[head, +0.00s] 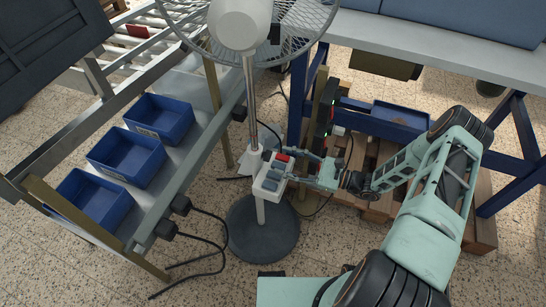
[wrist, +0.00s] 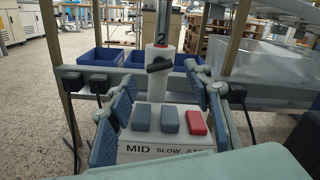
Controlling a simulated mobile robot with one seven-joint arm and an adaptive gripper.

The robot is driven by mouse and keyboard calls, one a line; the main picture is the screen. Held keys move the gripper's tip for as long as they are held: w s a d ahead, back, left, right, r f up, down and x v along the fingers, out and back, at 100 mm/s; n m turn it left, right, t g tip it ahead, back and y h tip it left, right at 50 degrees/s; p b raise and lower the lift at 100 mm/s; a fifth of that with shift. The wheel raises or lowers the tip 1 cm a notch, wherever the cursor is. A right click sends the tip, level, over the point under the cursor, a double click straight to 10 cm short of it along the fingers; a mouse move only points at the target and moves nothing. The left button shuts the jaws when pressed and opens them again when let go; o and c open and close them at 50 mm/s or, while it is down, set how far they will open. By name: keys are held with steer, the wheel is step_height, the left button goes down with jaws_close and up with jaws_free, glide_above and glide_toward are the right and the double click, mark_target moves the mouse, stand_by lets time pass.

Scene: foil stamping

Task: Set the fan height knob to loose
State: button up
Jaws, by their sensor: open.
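The fan's height knob (wrist: 160,66) is a dark knob on the white collar (wrist: 163,90) of the fan pole, just below a "2" mark in the wrist view. Its wing looks near level, slightly tilted. My gripper (wrist: 162,82) is open, its blue pads on either side of the collar and button box, with the knob between and apart from both tips. In the head view my gripper (head: 291,168) reaches from the right to the fan's button box (head: 268,187). I cannot make out the knob there.
The box has two grey-blue buttons and a red button (wrist: 195,122). The fan stands on a round dark base (head: 262,238). Blue bins (head: 127,155) sit on a rack at left, with cables on the floor. A blue-framed workbench (head: 430,45) is at right.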

mark_target(267, 156)
steer(key=shift+x, duration=2.4)
steer(key=c, duration=1.1)
steer(key=shift+c, duration=0.2)
